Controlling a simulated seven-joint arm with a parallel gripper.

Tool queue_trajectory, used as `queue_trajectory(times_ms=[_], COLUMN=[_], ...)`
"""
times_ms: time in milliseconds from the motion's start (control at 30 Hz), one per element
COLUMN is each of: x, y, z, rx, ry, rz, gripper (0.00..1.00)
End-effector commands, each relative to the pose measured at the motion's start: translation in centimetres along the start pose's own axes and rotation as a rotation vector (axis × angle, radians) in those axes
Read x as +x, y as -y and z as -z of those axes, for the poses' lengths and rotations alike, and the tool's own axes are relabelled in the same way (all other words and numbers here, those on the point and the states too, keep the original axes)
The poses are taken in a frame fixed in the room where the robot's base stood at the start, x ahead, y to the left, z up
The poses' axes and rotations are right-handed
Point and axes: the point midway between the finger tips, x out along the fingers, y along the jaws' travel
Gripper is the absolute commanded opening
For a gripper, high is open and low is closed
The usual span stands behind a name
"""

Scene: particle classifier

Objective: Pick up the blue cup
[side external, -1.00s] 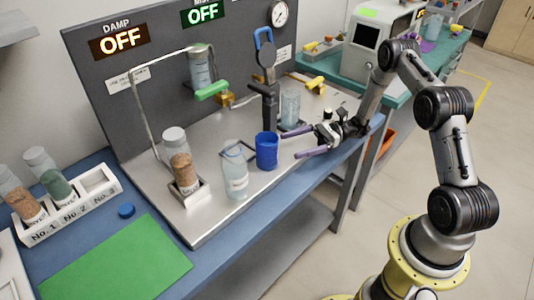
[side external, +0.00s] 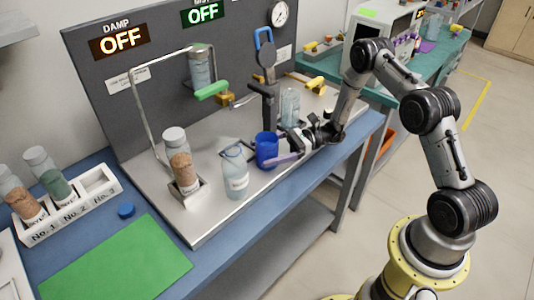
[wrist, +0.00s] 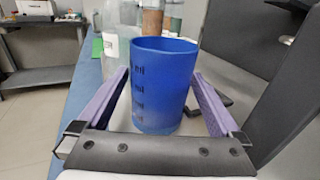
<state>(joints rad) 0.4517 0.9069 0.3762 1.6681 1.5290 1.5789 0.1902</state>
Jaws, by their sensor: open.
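The blue cup (side external: 266,150) stands upright on the steel work surface, and it also fills the middle of the wrist view (wrist: 160,85). It has dark graduation marks on its side. My gripper (side external: 270,155) is open, with its purple fingers on either side of the cup. In the wrist view the gripper (wrist: 158,100) has one finger to the left of the cup and one to the right. The left finger looks a little apart from the cup; I cannot tell whether the right one touches it.
A clear labelled bottle (side external: 235,172) stands just left of the cup, with a brown-filled jar (side external: 182,162) beyond it. A clear container (side external: 290,107) and a black stand (side external: 268,98) are behind the cup. A green mat (side external: 117,262) lies at the front left.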

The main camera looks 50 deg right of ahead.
Motion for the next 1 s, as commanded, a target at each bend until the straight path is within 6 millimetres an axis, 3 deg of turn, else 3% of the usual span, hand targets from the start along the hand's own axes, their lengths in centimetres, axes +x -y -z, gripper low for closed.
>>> queue_trajectory(times_ms=[67, 567, 1000], x=[-0.02, -0.05, -0.05], y=[0.00, 0.00, 0.03], z=[0.00, -0.02, -0.35], rx=[0.000, 0.000, -0.002], ry=[0.000, 0.000, 0.001], rz=[0.000, 0.000, 0.000], gripper=[0.96, 0.06, 0.04])
